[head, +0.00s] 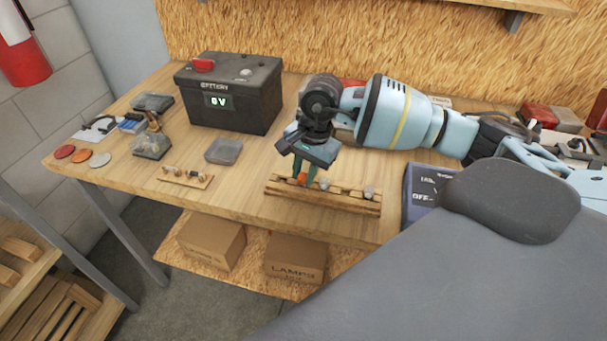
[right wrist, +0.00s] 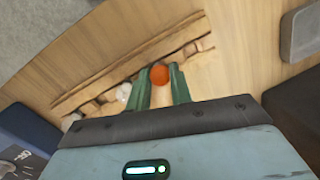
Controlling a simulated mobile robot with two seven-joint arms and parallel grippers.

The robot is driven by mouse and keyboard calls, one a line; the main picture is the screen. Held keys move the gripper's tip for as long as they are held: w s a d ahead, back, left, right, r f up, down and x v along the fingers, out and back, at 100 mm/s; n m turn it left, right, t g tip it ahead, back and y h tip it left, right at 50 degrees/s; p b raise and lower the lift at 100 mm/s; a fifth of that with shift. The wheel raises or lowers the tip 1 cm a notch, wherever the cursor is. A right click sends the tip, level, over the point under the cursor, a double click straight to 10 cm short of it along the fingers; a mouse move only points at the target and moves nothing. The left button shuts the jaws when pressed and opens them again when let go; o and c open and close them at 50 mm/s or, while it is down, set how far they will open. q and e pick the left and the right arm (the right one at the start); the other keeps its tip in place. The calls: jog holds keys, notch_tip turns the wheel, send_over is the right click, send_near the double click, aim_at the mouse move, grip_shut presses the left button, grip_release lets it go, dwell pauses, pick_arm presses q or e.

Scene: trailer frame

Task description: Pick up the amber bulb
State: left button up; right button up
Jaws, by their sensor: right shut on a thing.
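The amber bulb (right wrist: 159,74) is a small orange ball between the green fingertips of my right gripper (right wrist: 161,84) in the right wrist view. In the head view my right gripper (head: 305,172) points down over the left part of a wooden rack (head: 330,202), with the amber bulb (head: 302,178) showing orange between its fingers. The fingers are shut on it. I cannot tell whether the bulb is still seated in the rack or lifted clear. Clear bulbs (head: 368,192) stand in the rack to the right. My left gripper is not in view.
A dark battery box (head: 230,95) reading 0V stands at the back. A small wooden strip (head: 185,177), a grey square dish (head: 223,150) and coloured discs (head: 82,156) lie to the left. A blue switch box (head: 418,190) stands right of the rack. The table's front edge is close to the rack.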

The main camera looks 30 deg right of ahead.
jog(key=shift+r, duration=0.45)
notch_tip(320, 180, up, 2)
jog(key=shift+w+r+b, duration=0.1)
jog(key=shift+r+b, duration=0.1)
jog(key=shift+b, duration=0.1)
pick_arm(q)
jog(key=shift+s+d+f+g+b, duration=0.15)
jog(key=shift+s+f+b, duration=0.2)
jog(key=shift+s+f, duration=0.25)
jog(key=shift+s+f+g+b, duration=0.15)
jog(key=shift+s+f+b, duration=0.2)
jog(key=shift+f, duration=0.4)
pick_arm(e)
jog(key=s+r, duration=0.1)
jog(key=s, duration=1.5)
jog(key=shift+r, duration=0.3)
